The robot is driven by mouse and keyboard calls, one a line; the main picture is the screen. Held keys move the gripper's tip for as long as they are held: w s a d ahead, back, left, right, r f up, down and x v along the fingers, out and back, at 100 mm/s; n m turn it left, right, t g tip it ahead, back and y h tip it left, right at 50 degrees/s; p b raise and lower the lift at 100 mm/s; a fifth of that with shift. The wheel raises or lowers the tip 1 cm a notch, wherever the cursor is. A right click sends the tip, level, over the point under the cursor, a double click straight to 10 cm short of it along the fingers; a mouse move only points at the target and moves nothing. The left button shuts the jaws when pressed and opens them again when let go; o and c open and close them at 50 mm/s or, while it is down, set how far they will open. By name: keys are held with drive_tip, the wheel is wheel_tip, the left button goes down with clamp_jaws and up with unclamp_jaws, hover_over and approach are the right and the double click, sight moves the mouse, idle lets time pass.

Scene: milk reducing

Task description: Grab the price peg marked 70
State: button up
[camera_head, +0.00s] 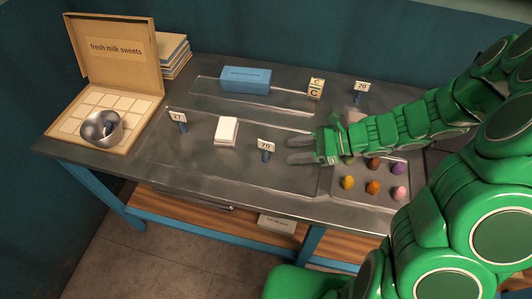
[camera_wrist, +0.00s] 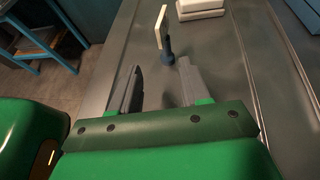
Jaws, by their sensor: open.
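The price peg marked 70 (camera_head: 266,149) stands upright on the metal counter, a white card on a dark blue base. In the wrist view the peg (camera_wrist: 168,47) is just beyond my fingertips, seen edge-on, nearer the right finger. My gripper (camera_head: 290,150) is open and empty, low over the counter to the right of the peg. Its two fingers (camera_wrist: 160,75) point at the peg from a short distance in the wrist view. I cannot tell whether the right fingertip touches the base.
Another peg (camera_head: 178,120) stands left and one (camera_head: 361,90) at the back right. A white block (camera_head: 227,131) stands left of the 70 peg. A tray of coloured sweets (camera_head: 358,189) lies under my arm. A blue box (camera_head: 246,81) is behind.

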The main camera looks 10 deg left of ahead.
sight(271, 160)
drive_tip(key=shift+w+a+f+m, duration=0.1)
drive_tip(key=shift+w+f+m, duration=0.1)
drive_tip(key=shift+f+m, duration=0.1)
drive_tip(key=shift+x, duration=3.8)
drive_tip(key=shift+w+a+r, duration=0.1)
drive_tip(key=shift+w+r, duration=0.05)
drive_tip(key=shift+r, duration=0.05)
clamp_jaws()
